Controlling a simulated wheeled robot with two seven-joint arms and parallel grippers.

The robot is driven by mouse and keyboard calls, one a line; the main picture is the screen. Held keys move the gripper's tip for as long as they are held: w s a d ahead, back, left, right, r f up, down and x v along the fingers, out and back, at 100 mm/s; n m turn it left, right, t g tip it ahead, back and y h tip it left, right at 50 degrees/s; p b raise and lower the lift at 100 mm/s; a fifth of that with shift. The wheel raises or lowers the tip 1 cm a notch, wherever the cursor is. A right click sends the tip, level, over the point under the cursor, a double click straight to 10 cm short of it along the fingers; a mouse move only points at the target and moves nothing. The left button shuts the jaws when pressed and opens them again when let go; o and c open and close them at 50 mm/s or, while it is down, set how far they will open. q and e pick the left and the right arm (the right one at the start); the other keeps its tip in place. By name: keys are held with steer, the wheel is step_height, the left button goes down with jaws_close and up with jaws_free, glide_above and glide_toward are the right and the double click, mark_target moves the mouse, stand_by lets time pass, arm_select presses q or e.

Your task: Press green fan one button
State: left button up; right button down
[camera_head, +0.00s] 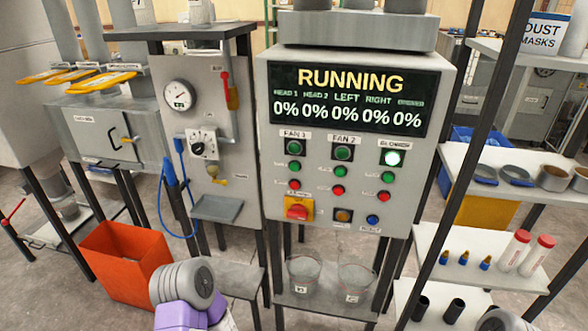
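The control panel (337,145) stands in front of me with a display (350,95) reading RUNNING and several 0% values. Under the FAN 1 label are a dark green lamp (295,147), the green fan one button (294,166) and a red button (294,184) below it. The FAN 1 lamp looks unlit. FAN 2 has a like column (340,171). The blower lamp (392,158) is brightly lit. A grey and purple part of my arm shows at the bottom left and a small grey part at the bottom right. Neither gripper's fingers show, and nothing touches the buttons.
A red and yellow rotary switch (298,209) sits low on the panel. Clear containers (304,278) stand on the shelf below. A metal shelf rack (505,173) is close on the right. An orange bin (122,262) is at the left. The space before the buttons is clear.

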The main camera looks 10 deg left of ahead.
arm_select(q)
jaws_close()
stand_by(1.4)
